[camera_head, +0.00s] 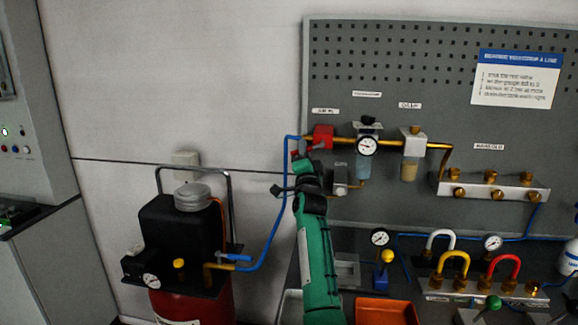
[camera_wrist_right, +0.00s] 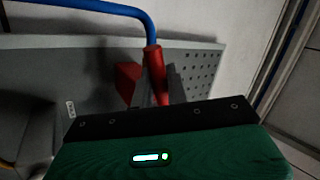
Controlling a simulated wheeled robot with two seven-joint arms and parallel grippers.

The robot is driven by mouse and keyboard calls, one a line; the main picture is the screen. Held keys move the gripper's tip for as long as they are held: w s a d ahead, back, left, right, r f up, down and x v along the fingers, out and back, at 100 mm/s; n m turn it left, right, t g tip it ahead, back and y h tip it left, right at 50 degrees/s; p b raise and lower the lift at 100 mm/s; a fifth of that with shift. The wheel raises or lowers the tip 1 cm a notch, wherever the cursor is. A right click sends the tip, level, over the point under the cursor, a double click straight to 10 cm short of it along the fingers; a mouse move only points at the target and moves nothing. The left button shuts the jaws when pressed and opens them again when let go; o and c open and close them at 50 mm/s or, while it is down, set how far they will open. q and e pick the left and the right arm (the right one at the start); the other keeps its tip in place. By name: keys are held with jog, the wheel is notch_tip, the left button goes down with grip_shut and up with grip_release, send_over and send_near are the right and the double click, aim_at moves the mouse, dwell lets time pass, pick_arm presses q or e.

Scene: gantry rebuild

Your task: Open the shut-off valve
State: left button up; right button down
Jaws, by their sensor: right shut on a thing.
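The shut-off valve (camera_head: 323,132) is a red block at the left end of the brass line on the pegboard, where the blue hose comes in. My right gripper (camera_head: 306,155) reaches up to it from below, just under the red block. In the right wrist view a red bar (camera_wrist_right: 154,60) stands between the two grey fingers (camera_wrist_right: 161,84), which are shut on it; it looks like the valve's handle. Another red part (camera_wrist_right: 128,80) shows beside the fingers. The gripper hides part of the valve, and the handle's exact angle is hard to tell. My left gripper is not in view.
A gauge (camera_head: 367,146) and filter units sit right of the valve, then a brass manifold (camera_head: 493,192). A blue hose (camera_head: 273,225) runs down to the black and red compressor (camera_head: 180,235). An orange tray (camera_head: 386,312) and colored hose loops (camera_head: 452,262) lie below.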

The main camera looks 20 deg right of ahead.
jog(key=m+h, duration=0.2)
jog(key=m, duration=0.1)
jog(key=shift+w+a+r, duration=0.1)
jog(key=shift+a+r, duration=0.05)
jog(key=shift+r, duration=0.15)
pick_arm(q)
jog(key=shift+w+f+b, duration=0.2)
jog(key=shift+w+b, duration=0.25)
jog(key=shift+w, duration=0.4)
pick_arm(e)
jog(key=shift+r+m+g+h, duration=0.3)
jog(key=shift+m+g+h, duration=0.2)
jog(key=shift+m+h, duration=0.45)
jog(key=shift+r+m+g+h, duration=0.3)
jog(key=shift+m+g+h, duration=0.3)
jog(key=shift+m, duration=0.65)
jog(key=shift+h, duration=0.25)
jog(key=c, duration=1.5)
grip_release()
jog(key=shift+o, duration=0.2)
